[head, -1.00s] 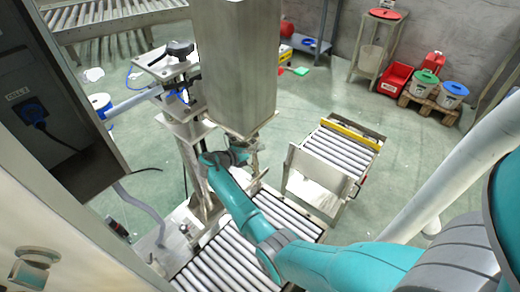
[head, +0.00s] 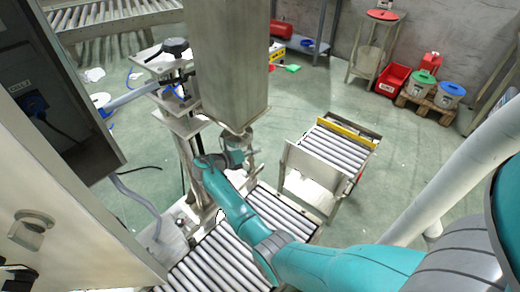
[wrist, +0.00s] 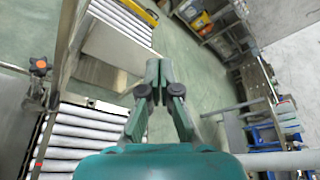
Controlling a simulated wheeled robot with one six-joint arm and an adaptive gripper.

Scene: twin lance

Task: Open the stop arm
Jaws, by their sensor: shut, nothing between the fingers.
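My gripper (wrist: 158,70) is shut and empty in the wrist view, its green fingertips together in front of an upright metal plate (wrist: 115,42) and the floor. In the head view my gripper (head: 246,157) is small and partly hidden by my wrist, below the big steel column. The plate (head: 312,170) stands across the near end of a short roller section in the head view. A gap separates it from the near roller conveyor. I cannot tell for sure which part is the stop arm. Whether my fingers touch the plate is unclear.
A near roller conveyor (head: 225,258) runs under my arm. A steel column (head: 228,65) hangs above my wrist. A grey cabinet (head: 75,215) stands at left. A yellow bar (head: 347,130) crosses the short section's far end. An orange knob (wrist: 38,67) is at left.

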